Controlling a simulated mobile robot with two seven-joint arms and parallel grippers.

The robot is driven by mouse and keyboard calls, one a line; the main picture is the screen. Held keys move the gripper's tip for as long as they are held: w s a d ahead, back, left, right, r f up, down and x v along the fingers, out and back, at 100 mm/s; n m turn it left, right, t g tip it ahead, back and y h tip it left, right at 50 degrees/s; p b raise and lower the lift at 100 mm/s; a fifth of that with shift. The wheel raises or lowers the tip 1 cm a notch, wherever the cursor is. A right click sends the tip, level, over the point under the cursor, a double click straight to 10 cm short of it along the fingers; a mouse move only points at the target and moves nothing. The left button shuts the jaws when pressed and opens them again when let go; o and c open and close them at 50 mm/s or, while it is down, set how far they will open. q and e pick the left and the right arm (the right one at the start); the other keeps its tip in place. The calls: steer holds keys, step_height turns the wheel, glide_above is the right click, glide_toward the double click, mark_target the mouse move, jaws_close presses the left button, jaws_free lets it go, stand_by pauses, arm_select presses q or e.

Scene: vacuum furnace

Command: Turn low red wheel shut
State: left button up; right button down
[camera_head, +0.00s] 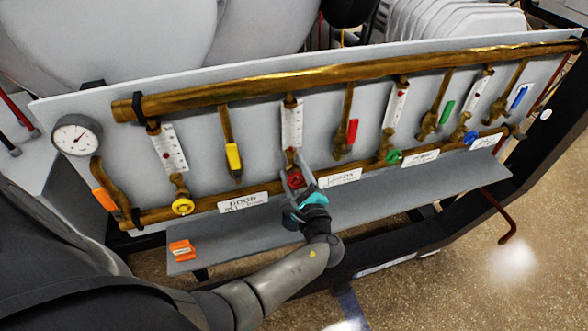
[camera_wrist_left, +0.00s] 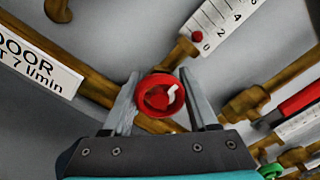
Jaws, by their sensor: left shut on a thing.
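The low red wheel (camera_head: 296,180) sits on the lower brass pipe, below a white flow scale (camera_head: 292,124). It also shows close up in the left wrist view (camera_wrist_left: 160,96), round with a small white mark on its face. My left gripper (camera_head: 295,170) comes at it from below and front. In the left wrist view my left gripper's fingers (camera_wrist_left: 160,86) stand on either side of the wheel and are shut on it. A red ball (camera_wrist_left: 197,36) rests near the 0 of the scale. My right gripper is not in view.
A yellow wheel (camera_head: 183,206) is to the left, green (camera_head: 394,157) and blue (camera_head: 470,138) wheels to the right. A red lever (camera_head: 352,131) hangs up and right. A grey shelf (camera_head: 400,187) runs below, with an orange tag (camera_head: 182,250) at its left.

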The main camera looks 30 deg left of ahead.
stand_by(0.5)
arm_select(q)
steer(key=o, duration=1.4)
steer(key=shift+c, duration=0.2)
steer(key=v, duration=1.5)
steer(key=shift+p, duration=0.4)
steer(key=shift+s, duration=0.1)
